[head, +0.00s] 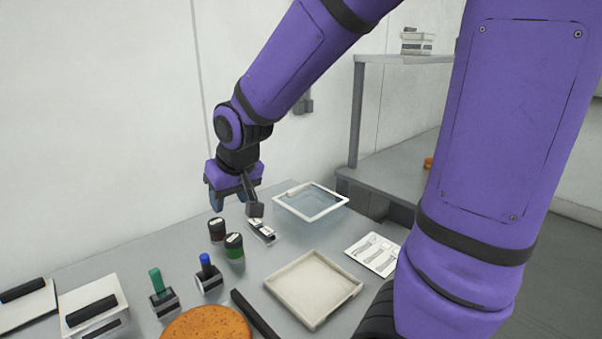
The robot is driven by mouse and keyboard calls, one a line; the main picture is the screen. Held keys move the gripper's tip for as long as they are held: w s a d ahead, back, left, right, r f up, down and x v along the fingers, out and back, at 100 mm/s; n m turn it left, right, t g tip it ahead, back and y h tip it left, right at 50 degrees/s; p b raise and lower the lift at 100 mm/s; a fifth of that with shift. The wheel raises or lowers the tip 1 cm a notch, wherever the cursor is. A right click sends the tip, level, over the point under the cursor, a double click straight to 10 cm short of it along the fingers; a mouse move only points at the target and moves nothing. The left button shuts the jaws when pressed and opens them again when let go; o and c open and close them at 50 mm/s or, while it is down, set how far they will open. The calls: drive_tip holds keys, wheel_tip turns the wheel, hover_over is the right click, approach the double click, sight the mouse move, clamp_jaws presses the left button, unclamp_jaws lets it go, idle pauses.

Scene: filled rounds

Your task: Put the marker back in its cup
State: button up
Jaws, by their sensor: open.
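My gripper (236,206) hangs open at the back of the grey table, above and behind two small dark jars. Nothing shows between its fingers. I cannot make out for sure which thing is the marker. A long black bar (254,314) lies on the table between the round orange-brown board and the pale tray, partly cut off by the lower edge. A green-topped upright piece (157,282) and a blue-topped one (206,266) stand in small black-and-white holders at the front left. No cup can be told for certain.
The jars, one reddish (217,229) and one green (234,246), stand close together. A small black-and-white item (262,230) lies beside them. A clear white-rimmed tray (335,208), pale tray (348,290), printed card (373,254), orange-brown board (208,325) and white boxes (92,299) surround them.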

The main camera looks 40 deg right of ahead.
drive_tip(key=s+d+r, duration=0.1)
drive_tip(key=s+r, duration=0.4)
drive_tip(key=s, duration=0.4)
drive_tip(key=s+d+r, duration=0.2)
drive_tip(key=s+r, duration=0.3)
drive_tip(key=s, duration=0.4)
drive_tip(key=shift+r, duration=0.25)
